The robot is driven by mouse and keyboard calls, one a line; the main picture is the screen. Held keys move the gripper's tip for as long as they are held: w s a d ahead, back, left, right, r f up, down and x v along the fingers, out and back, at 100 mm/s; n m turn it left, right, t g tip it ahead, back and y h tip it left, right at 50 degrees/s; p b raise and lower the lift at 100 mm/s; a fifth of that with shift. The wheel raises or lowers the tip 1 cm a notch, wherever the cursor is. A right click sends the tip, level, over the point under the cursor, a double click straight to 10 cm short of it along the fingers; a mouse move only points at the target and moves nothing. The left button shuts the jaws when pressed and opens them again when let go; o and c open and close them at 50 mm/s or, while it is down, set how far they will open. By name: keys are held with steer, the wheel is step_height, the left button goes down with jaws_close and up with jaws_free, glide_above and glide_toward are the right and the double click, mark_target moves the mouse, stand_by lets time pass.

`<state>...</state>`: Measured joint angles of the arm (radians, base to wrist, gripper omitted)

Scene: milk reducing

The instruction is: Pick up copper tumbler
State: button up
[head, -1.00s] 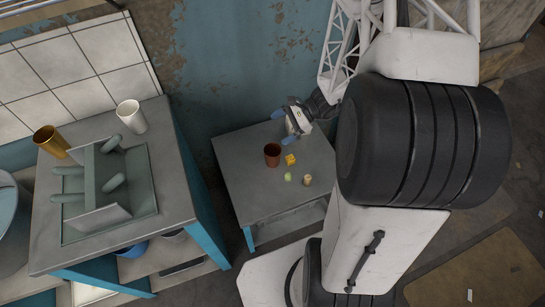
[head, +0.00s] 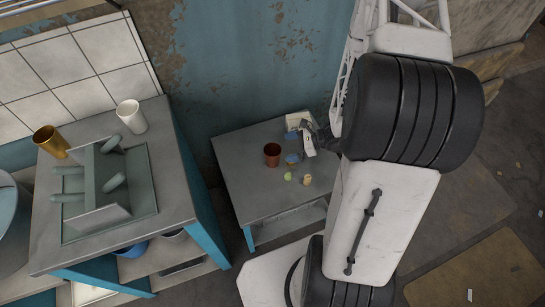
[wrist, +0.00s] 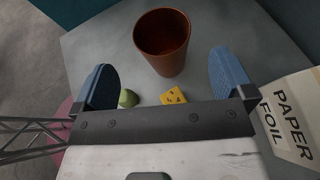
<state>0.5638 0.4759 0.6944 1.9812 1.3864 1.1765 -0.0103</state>
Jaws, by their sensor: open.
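The copper tumbler (head: 272,154) stands upright on the small grey table, a reddish-brown cup with an open top. In the wrist view the tumbler (wrist: 163,42) stands beyond the fingertips, roughly centred between them. My gripper (head: 293,146) is to the right of the tumbler in the head view, with its blue-padded fingers pointing toward it. In the wrist view my gripper (wrist: 165,80) is open, its fingers wide apart with nothing held. The tumbler is apart from both fingers.
A yellow block (wrist: 173,97) and a green item (wrist: 128,98) lie near my gripper. A cream item (head: 307,180) is on the table (head: 240,165). A paper foil box (wrist: 292,115) lies at the right in the wrist view. A gold cup (head: 50,141) and white cup (head: 131,116) stand on the left counter.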

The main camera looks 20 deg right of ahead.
mark_target(265, 152)
steer(key=shift+x, duration=1.35)
steer(key=shift+a+f, duration=0.1)
steer(key=shift+x, duration=2.4)
steer(key=shift+w+f, duration=0.1)
steer(key=shift+f, duration=0.05)
steer(key=c, duration=1)
step_height(265, 152, up, 10)
